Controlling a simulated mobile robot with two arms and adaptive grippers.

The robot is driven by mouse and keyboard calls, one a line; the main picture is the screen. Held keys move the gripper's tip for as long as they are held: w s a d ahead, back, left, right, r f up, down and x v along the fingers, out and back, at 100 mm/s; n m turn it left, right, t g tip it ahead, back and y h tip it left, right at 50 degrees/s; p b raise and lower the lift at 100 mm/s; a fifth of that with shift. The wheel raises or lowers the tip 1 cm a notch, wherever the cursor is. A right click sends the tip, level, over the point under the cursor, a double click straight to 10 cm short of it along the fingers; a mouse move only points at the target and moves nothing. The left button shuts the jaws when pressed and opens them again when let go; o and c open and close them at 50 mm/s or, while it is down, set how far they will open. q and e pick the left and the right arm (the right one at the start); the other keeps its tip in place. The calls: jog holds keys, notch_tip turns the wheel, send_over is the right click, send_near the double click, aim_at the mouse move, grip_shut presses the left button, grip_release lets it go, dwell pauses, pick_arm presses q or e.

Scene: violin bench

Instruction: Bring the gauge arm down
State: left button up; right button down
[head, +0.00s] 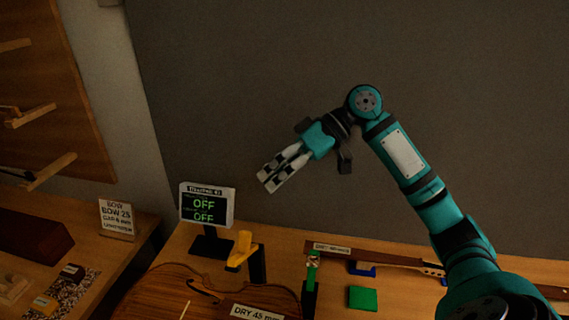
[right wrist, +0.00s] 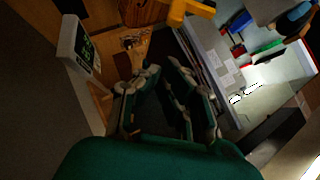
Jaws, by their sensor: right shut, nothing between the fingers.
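A yellow lever piece (head: 241,249), which looks like the gauge arm, stands by a black post (head: 258,264) beside the violin body (head: 170,290). Its angle is hard to tell. A yellow part also shows at the top of the right wrist view (right wrist: 190,10). My right gripper (head: 269,180) is shut and empty, high above the bench and up to the right of the yellow piece, touching nothing. Its fingers also show in the right wrist view (right wrist: 163,68). A small display (head: 207,204) behind the violin reads OFF on two lines. My left gripper is out of view.
A green block (head: 363,298), a blue-handled tool (head: 362,268) and a green-and-black upright piece (head: 311,284) are on the bench at right. A "DRY" label (head: 257,313) is at the front. A bow sign (head: 117,219) stands at left. The air around my gripper is clear.

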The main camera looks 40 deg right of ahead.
aim_at(246, 246)
jog(key=a+f, duration=0.1)
jog(key=a+f+p, duration=0.1)
jog(key=a+f, duration=0.1)
jog(key=a+f+p, duration=0.1)
jog(key=a+f, duration=0.1)
jog(key=shift+s+a+f, duration=0.2)
jog(key=shift+s+f, duration=0.05)
jog(key=shift+s, duration=0.05)
jog(key=shift+a, duration=0.1)
jog(key=shift+s+f, duration=0.1)
